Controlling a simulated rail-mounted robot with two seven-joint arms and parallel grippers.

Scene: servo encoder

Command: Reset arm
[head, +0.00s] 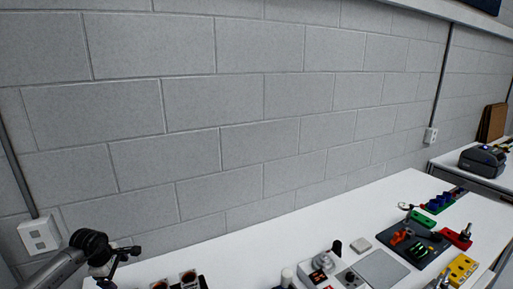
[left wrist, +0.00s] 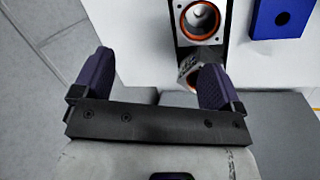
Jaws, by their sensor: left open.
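My left gripper (left wrist: 157,72) shows in the left wrist view with its two dark purple fingers spread wide apart. Nothing is clamped between them. Beyond the fingers, near the right one, is a dark unit with orange-ringed round openings (left wrist: 202,20); the right finger partly overlaps its lower part, and I cannot tell whether they touch. In the head view my left arm (head: 90,244) comes in at the lower left corner, beside the near left part of the table. My right gripper is in neither view.
A white table (head: 290,233) runs along a grey block wall. A blue block (left wrist: 265,20) lies at the top right of the wrist view. A grey controller-like device (head: 322,264), a dark board with coloured parts (head: 428,257) and a yellow block (head: 462,268) occupy the right. The table's middle back is clear.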

